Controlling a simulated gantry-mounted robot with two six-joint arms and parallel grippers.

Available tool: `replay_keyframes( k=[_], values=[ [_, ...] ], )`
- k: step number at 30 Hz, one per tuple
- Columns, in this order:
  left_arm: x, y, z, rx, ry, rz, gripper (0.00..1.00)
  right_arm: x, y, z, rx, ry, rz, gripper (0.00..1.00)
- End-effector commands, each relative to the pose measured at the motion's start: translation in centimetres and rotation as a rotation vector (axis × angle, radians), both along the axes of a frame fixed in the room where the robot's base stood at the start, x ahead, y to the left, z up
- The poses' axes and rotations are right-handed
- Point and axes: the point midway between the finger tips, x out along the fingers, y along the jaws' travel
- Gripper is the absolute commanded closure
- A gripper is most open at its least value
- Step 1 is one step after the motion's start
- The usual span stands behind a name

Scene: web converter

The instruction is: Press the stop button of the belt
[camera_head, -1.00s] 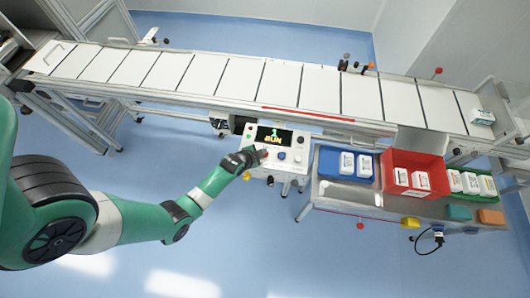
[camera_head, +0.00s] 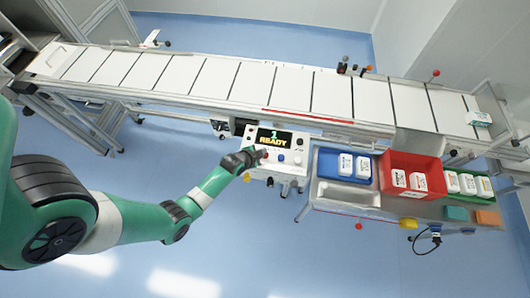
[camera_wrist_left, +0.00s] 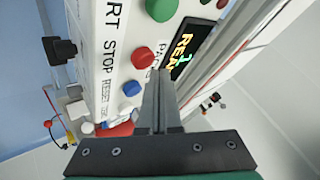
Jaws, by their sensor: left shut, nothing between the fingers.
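The control box (camera_head: 290,170) hangs at the front of the belt (camera_head: 205,75). Its display (camera_head: 274,138) reads "1 READY" in green and yellow. In the left wrist view I see the red button (camera_wrist_left: 143,58) by the STOP label, between a green button (camera_wrist_left: 161,9) and a blue button (camera_wrist_left: 131,88). My left gripper (camera_head: 261,156) is shut and empty, its fingertips (camera_wrist_left: 159,85) right by the red button. I cannot tell whether they touch it. In the head view the gripper partly hides that button. My right gripper is not in view.
A small pack (camera_head: 478,118) lies at the belt's right end. The blue floor in front is clear.

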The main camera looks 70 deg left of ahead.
Motion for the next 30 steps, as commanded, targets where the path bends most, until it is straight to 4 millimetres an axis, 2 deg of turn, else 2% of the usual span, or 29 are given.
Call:
replay_keyframes(
  k=[10,24,30],
  values=[
    [0.0,0.0,0.3,0.0,-0.001,-0.001,1.0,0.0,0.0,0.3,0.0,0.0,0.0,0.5],
    [0.0,0.0,4.9,0.001,-0.001,0.0,1.0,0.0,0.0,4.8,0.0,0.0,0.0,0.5],
    [0.0,0.0,5.0,0.0,-0.001,-0.001,1.0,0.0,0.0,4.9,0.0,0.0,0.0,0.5]
  ],
)
